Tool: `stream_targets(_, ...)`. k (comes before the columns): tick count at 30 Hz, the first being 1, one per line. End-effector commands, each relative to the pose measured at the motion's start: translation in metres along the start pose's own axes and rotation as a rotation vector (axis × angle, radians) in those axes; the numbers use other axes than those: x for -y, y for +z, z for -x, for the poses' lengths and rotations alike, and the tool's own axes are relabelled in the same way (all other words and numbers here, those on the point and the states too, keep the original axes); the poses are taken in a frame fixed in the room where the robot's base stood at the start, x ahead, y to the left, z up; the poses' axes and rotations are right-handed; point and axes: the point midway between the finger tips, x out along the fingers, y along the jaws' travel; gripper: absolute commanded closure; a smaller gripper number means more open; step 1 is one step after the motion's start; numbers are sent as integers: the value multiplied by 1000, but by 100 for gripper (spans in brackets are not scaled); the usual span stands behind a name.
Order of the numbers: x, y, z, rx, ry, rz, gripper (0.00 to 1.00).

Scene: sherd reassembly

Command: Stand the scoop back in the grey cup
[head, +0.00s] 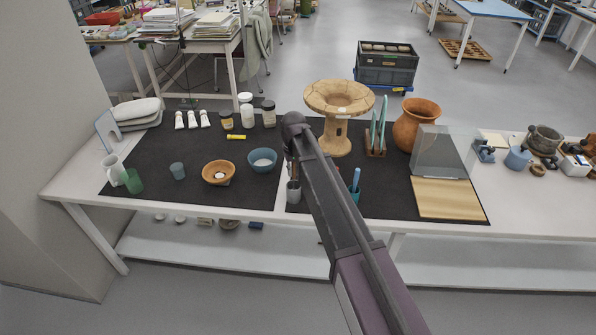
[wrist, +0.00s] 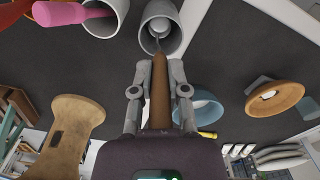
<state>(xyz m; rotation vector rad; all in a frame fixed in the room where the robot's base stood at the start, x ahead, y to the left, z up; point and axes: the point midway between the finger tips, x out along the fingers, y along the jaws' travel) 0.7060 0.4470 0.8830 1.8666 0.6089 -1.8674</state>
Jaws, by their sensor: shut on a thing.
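My gripper (wrist: 158,82) is shut on the brown wooden handle of the scoop (wrist: 158,76) in the wrist view. The handle points away from my wrist toward the grey cup (wrist: 176,40). The scoop's thin metal end overlaps the cup's mouth; how deep it reaches I cannot tell. In the head view the grey cup (head: 293,193) stands at the front edge of the dark mat, just left of my arm. My gripper is above this cup there, mostly hidden by my own arm.
A second grey cup (wrist: 121,22) with a pink-handled tool (wrist: 70,13) is close by in the wrist view. A blue bowl (head: 262,160) and a wooden bowl (head: 218,172) lie left. A wooden stand (head: 339,98) and an orange jar (head: 415,125) stand behind and right.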

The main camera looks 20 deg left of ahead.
Motion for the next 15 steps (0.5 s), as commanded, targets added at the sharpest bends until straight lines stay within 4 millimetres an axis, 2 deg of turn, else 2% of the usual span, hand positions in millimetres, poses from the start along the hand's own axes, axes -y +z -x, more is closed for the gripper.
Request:
stream_targets(9,0,0,0,0,0,0,100)
stream_targets(10,0,0,0,0,0,0,71)
stream_targets(12,0,0,0,0,0,0,50)
stream_targets(13,0,0,0,0,0,0,41)
stream_targets(15,0,0,0,0,0,1,40)
